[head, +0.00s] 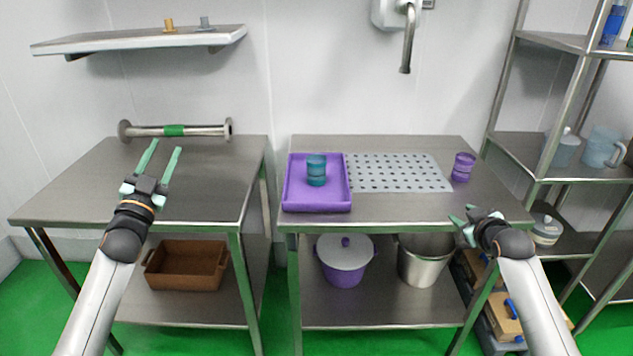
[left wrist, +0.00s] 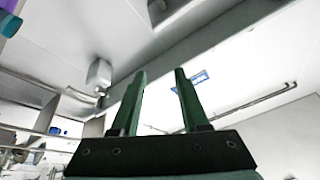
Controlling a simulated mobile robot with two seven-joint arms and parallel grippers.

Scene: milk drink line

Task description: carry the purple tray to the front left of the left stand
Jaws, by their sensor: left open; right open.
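The purple tray (head: 318,206) lies on the left part of the right stand (head: 405,208). A teal cup (head: 316,171) stands in it. The left stand (head: 90,185) is across a gap to the left, and its front left is bare. My left gripper (head: 164,150) is open and empty above the left stand, apart from the tray; its green fingers (left wrist: 160,95) are spread in the left wrist view with nothing between them. My right gripper (head: 459,220) is open and empty at the right stand's front edge, right of the tray.
A metal pipe with a green band (head: 173,131) lies at the back of the left stand. A perforated grey mat (head: 395,172) lies right of the tray, with a purple cup (head: 463,167) beyond it. A brown crate (head: 187,265) and a purple pot (head: 344,262) are on lower shelves.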

